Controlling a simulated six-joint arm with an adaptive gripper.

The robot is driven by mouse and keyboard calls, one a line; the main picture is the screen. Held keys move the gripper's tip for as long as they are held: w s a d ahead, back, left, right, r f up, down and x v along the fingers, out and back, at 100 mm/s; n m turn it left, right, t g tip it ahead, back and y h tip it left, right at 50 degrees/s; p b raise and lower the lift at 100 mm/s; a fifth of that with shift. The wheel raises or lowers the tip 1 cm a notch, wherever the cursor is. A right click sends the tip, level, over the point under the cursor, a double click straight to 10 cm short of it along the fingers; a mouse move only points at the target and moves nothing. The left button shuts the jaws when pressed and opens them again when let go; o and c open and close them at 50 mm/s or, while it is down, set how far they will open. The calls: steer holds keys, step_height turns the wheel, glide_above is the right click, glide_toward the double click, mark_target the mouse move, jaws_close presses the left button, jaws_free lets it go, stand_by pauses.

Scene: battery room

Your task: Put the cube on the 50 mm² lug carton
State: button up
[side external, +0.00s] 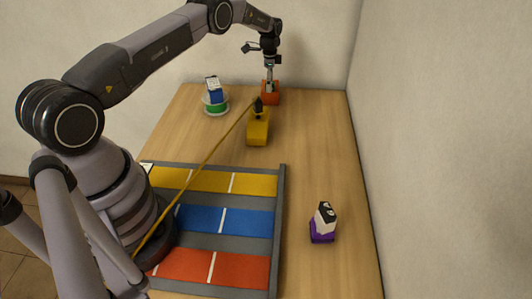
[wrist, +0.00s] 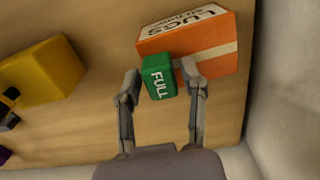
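The cube is a small green block marked FULL (wrist: 159,78) in the wrist view. It overlaps the near edge of the orange lug carton (wrist: 215,52), which has a pale label reading LUGS; I cannot tell whether it rests on it. In the side external view the carton (side external: 271,98) stands at the far end of the table, and I cannot make out the cube there. My gripper (wrist: 160,76) has its fingers on either side of the cube, with small gaps showing, so it looks open. In the side external view my gripper (side external: 269,82) is just above the carton, pointing down.
A yellow box (side external: 258,130) with a black piece on top stands nearer. A purple box (side external: 322,235) stands at right. A lane tray (side external: 281,205) lies in front.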

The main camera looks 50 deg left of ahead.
steer(key=shift+o, duration=0.5)
steer(key=s+d+r+n+t, duration=0.1)
steer(key=s+d+r, duration=0.15)
steer(key=r, duration=1.05)
steer(key=s+d+r+n, duration=0.1)
steer(key=d+r, duration=0.2)
steer(key=r, duration=0.9)
steer(key=s+d+r+n+t, duration=0.2)
steer(key=s+d+r, duration=0.5)
steer(key=s+r, duration=0.4)
steer(key=s+d+r+n+t, duration=0.1)
steer(key=s+d+r, duration=0.15)
steer(key=s, duration=0.45)
steer(key=s+d+r+n, duration=0.1)
steer(key=s+d+r, duration=0.15)
steer(key=s, duration=0.45)
steer(key=s+d+f+n, duration=0.1)
steer(key=s+f, duration=0.2)
steer(key=s, duration=0.4)
steer(key=s+d+f+n+t, duration=0.1)
steer(key=s+d+f+n, duration=0.1)
steer(key=s, duration=0.5)
steer(key=shift+s+d+f+t, duration=0.25)
steer(key=shift+f+t, duration=0.05)
steer(key=shift+f, duration=0.1)
